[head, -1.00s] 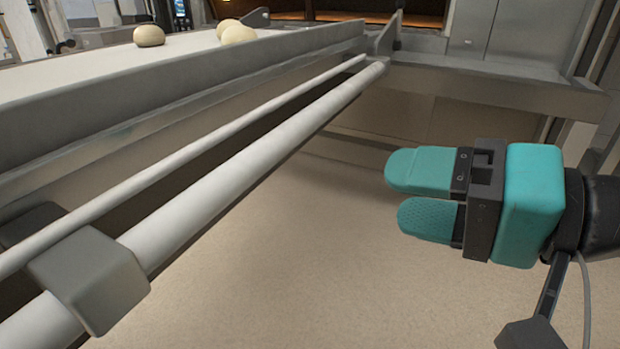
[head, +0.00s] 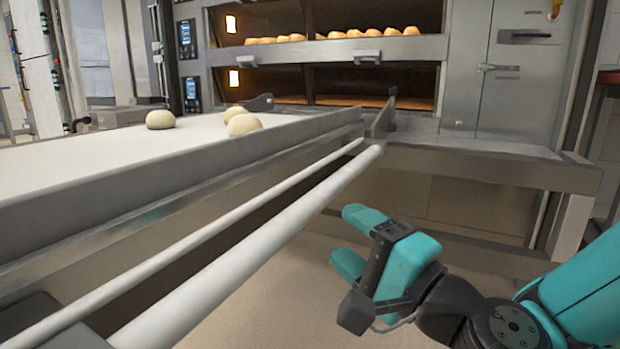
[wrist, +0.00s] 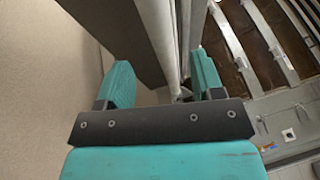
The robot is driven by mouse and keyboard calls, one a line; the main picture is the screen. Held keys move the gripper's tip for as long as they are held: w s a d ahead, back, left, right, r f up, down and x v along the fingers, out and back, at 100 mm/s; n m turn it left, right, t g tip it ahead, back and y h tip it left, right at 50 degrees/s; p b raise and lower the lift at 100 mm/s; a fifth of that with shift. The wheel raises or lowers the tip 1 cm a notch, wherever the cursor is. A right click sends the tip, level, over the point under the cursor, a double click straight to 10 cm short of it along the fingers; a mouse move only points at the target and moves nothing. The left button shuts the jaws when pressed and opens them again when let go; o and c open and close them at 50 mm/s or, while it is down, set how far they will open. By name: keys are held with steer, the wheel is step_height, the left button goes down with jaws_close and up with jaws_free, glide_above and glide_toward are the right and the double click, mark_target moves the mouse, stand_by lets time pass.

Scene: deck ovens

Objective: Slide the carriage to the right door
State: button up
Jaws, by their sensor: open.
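The carriage (head: 130,190) is a grey-framed loader with a pale flat top, at the left of the head view. Its white round push bar (head: 270,235) runs along its near side, beside a thinner rail (head: 215,228). My gripper (head: 355,240) is open and empty, right of the bar and apart from it, fingers pointing left. In the wrist view, pale bars (wrist: 160,40) show beyond and between the open fingers (wrist: 162,80). The lower deck's right opening (head: 375,84) is behind the carriage's far end. The carriage's near end is cut off.
Several dough pieces, such as one at the back (head: 160,119), lie on the carriage top. Loaves (head: 380,32) sit in the upper oven deck. A grey ledge (head: 480,165) crosses below the oven at the right. The floor (head: 230,315) beside the bar is clear.

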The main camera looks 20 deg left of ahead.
mark_target(317, 210)
steer(key=p+x, duration=0.2)
steer(key=x, duration=0.1)
steer(key=p+x, duration=0.3)
steer(key=x, duration=0.1)
steer(key=shift+a+r, duration=0.1)
steer(key=shift+r, duration=0.15)
steer(key=shift+w+a+f, duration=0.1)
steer(key=shift+w+a, duration=0.3)
steer(key=shift+a, duration=0.2)
steer(key=shift+c, duration=0.4)
jaws_close()
steer(key=shift+s+d+f, duration=0.1)
